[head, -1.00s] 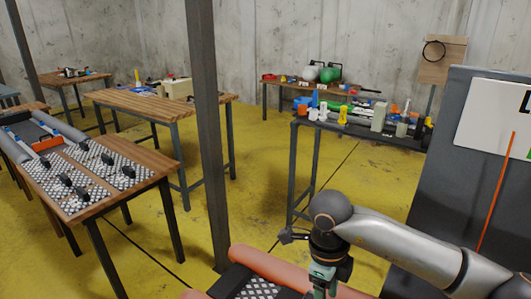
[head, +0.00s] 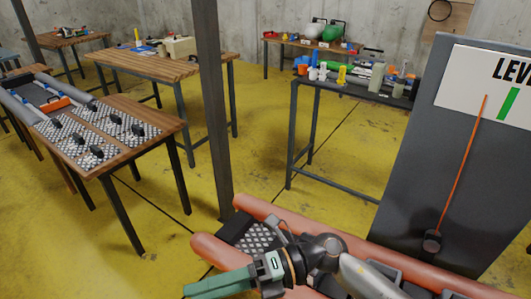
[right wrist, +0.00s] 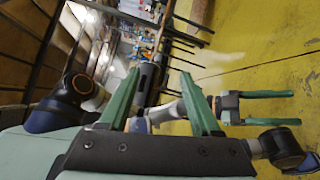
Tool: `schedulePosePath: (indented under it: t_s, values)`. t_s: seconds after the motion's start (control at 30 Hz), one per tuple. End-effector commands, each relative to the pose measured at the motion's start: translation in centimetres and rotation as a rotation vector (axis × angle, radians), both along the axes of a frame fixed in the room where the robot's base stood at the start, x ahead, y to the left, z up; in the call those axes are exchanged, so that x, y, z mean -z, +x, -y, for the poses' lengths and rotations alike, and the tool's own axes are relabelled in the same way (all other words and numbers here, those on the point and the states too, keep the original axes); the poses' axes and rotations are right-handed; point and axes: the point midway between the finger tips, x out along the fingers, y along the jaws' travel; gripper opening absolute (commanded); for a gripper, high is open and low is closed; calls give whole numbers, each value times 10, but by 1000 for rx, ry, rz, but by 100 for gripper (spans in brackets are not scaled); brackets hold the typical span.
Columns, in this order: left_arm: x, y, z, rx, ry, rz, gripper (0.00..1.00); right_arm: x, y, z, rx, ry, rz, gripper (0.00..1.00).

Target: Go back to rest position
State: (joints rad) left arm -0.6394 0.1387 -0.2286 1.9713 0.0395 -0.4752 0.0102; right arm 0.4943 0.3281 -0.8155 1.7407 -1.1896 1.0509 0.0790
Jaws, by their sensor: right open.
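My right gripper (head: 195,287) comes in from the lower right in the head view, with its green fingers pointing left, low in the picture. In the right wrist view its two green fingers (right wrist: 160,73) stand apart with nothing held between them. Another gripper with two green fingers (right wrist: 296,108) shows at the right of that view; I take it for my left one. Its fingers are apart and look empty. My left gripper does not show in the head view. The salmon inflatable boat (head: 345,241) lies behind and beside my right arm.
A grey board with a lever (head: 435,150) stands close at right. A wooden workbench with textured panels (head: 160,115) is at left, a post (head: 212,110) at centre. A dark table (head: 292,120) with small coloured items stands behind. Yellow floor (head: 262,160) is clear between.

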Motion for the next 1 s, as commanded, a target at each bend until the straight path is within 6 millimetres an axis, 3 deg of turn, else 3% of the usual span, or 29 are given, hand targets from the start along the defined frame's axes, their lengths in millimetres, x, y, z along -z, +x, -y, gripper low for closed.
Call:
schedulePosePath:
  t_s: [0.03, 0.1, 0.23, 0.37, 0.47, 0.57, 0.7, 0.83, 1.0]
  values:
    - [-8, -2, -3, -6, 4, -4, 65, -22, 7, -1, 90, 111, -124, 64]
    - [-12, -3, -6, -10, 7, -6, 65, -41, 25, 5, 228, 245, -290, 64]
    - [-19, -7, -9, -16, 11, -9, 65, -48, 69, 39, 506, 445, -616, 64]
    - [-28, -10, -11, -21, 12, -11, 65, -14, 104, 91, 806, 579, -964, 64]
    - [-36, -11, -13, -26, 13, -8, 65, 35, 110, 138, 1044, 636, -1239, 64]
    - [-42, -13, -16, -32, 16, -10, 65, 96, 93, 183, 1275, 652, -1514, 64]
    - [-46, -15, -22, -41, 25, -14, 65, 167, 42, 227, 1528, 624, -1831, 64]
    - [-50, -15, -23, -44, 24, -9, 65, 206, -4, 249, 1675, 583, -2032, 64]
    - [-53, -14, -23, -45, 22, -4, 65, 226, -36, 260, 1756, 547, -2151, 64]
